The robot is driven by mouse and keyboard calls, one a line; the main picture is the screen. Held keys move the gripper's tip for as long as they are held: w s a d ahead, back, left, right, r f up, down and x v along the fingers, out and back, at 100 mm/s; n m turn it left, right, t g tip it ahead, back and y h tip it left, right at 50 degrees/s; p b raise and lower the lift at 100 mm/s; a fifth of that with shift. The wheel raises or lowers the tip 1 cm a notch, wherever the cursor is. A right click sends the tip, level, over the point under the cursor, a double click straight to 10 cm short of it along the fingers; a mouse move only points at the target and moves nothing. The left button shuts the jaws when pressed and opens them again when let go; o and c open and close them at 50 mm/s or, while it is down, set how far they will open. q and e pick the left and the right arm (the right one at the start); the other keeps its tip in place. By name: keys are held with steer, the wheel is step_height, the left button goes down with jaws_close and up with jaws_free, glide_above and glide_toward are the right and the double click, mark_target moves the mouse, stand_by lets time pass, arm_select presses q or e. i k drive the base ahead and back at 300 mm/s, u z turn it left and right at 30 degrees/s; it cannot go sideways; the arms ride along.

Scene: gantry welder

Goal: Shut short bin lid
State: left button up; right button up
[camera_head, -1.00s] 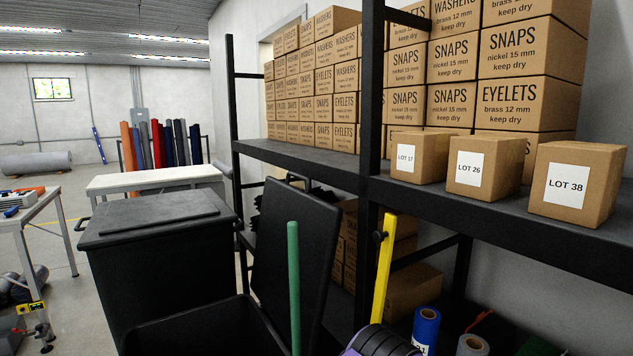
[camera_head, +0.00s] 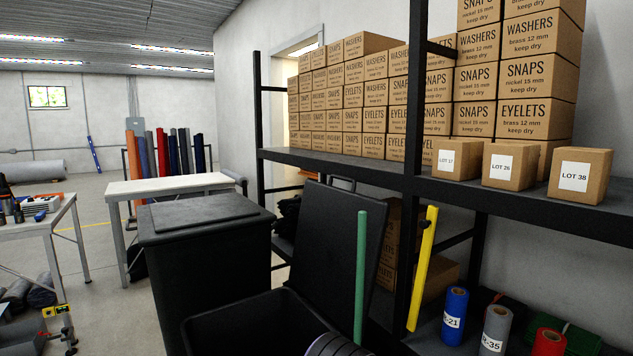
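The short bin (camera_head: 215,326) is black and open-topped, at the bottom middle of the head view; its lower part is cut off by the frame edge. Its black lid (camera_head: 328,245) stands up behind the opening, tilted back toward the shelf rack, with a handle at its top edge. A green pole (camera_head: 361,275) stands upright in front of the lid's right side; its foot is hidden. Neither of my grippers shows in the view.
A taller black bin (camera_head: 205,275) with a shut lid stands left of the short bin. The shelf rack (camera_head: 340,165) holds cartons on the right. A yellow bar (camera_head: 422,270) leans there. A dark ribbed object (camera_head: 335,345) is partly visible at the bottom.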

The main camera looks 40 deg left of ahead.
mark_target(323, 267)
steer(key=u, duration=1.5)
steer(key=i, duration=0.1)
